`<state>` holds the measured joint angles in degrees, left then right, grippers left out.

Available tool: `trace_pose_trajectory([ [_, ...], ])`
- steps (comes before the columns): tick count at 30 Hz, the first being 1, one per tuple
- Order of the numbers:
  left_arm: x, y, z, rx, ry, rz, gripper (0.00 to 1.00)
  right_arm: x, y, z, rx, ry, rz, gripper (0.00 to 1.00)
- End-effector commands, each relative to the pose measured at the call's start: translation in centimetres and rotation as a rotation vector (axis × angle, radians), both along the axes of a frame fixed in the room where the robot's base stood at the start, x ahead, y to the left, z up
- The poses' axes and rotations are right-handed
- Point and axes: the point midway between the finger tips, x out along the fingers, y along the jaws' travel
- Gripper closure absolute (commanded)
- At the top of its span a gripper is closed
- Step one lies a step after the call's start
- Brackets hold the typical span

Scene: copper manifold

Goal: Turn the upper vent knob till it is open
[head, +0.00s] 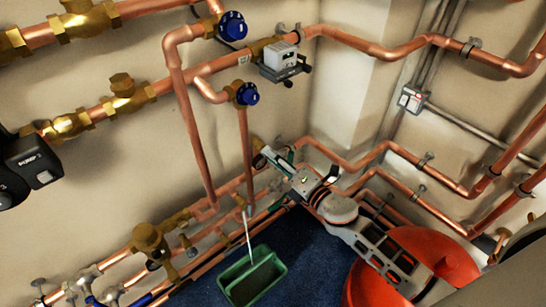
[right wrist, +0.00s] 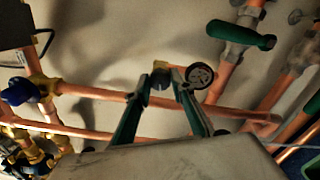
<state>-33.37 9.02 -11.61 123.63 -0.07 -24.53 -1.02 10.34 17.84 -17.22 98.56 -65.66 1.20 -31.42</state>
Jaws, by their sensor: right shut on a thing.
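My right gripper (head: 275,158) reaches in from the lower right to the copper pipes at the wall. In the right wrist view its two green fingers (right wrist: 161,78) close around a small brass and dark fitting (right wrist: 160,68) on a copper pipe. This is probably the upper vent knob; the fingers hide much of it. A round dark-faced gauge (right wrist: 201,75) is beside the right fingertip; it also shows in the head view (head: 259,161). I cannot read how far the knob is turned. My left gripper is not in view.
Blue knobs (head: 232,26) (head: 247,94) sit on the pipes above. A green bin (head: 276,268) with a thin pale tube (head: 247,235) stands on the dark blue floor. A green-handled valve (right wrist: 240,34) is above right in the wrist view. Copper pipes crowd around my gripper.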

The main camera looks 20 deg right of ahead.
Motion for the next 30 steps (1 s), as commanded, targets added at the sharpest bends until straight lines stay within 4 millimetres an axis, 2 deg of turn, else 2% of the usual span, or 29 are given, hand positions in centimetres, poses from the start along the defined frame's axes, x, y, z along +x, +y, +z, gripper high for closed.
trace_pose_trajectory([
  [12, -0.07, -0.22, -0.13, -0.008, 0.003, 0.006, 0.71, 0.00, -0.03, -0.07, -0.253, -0.091, 0.000, 0.98],
  [30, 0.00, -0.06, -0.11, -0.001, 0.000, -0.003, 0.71, -0.01, 0.00, 0.00, -0.325, -0.118, 0.000, 0.98],
])
